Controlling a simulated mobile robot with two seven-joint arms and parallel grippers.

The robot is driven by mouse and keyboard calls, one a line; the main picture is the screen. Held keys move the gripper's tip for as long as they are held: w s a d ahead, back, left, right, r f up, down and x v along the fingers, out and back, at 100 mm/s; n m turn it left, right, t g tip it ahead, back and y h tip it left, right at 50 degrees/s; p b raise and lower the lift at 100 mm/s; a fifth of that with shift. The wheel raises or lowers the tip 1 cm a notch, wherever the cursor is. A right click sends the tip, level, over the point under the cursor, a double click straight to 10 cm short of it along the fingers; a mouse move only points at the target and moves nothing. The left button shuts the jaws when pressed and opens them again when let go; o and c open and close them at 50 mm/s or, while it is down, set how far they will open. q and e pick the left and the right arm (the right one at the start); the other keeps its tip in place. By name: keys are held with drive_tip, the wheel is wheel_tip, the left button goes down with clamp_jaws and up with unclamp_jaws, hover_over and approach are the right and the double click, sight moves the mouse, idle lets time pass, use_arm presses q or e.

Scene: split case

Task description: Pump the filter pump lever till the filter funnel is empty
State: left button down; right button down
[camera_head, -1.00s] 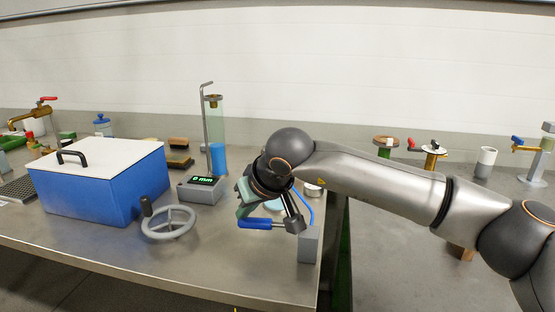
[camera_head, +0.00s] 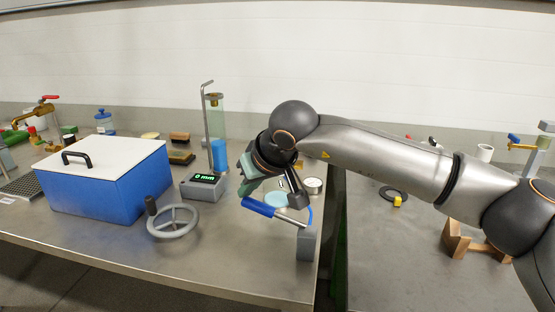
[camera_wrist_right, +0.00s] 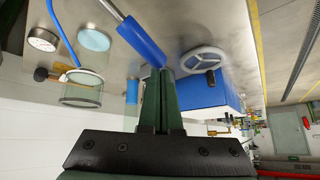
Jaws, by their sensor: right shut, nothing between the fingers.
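The pump lever has a blue handle (camera_head: 258,206) and a metal rod running to a grey block (camera_head: 307,244) at the bench's right edge. The handle end is raised. My right gripper (camera_head: 247,187) is shut and empty, just above the handle end. In the right wrist view the shut fingers (camera_wrist_right: 162,72) meet or nearly meet the handle (camera_wrist_right: 142,40); contact is unclear. A clear glass vessel (camera_wrist_right: 80,96) with a blue tube and brass valve, perhaps the filter funnel, shows there. Its liquid level is unclear. My left gripper is out of view.
A blue box (camera_head: 110,192) with a white lid and a grey handwheel (camera_head: 173,222) stand left of the lever. A grey display (camera_head: 204,186) reads 0 mm, beside a tall glass column (camera_head: 217,120). The bench front is clear.

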wheel_tip(320, 180, up, 7)
drive_tip(key=p, duration=0.5)
drive_tip(key=shift+d+p, duration=0.2)
drive_tip(key=shift+p, duration=0.15)
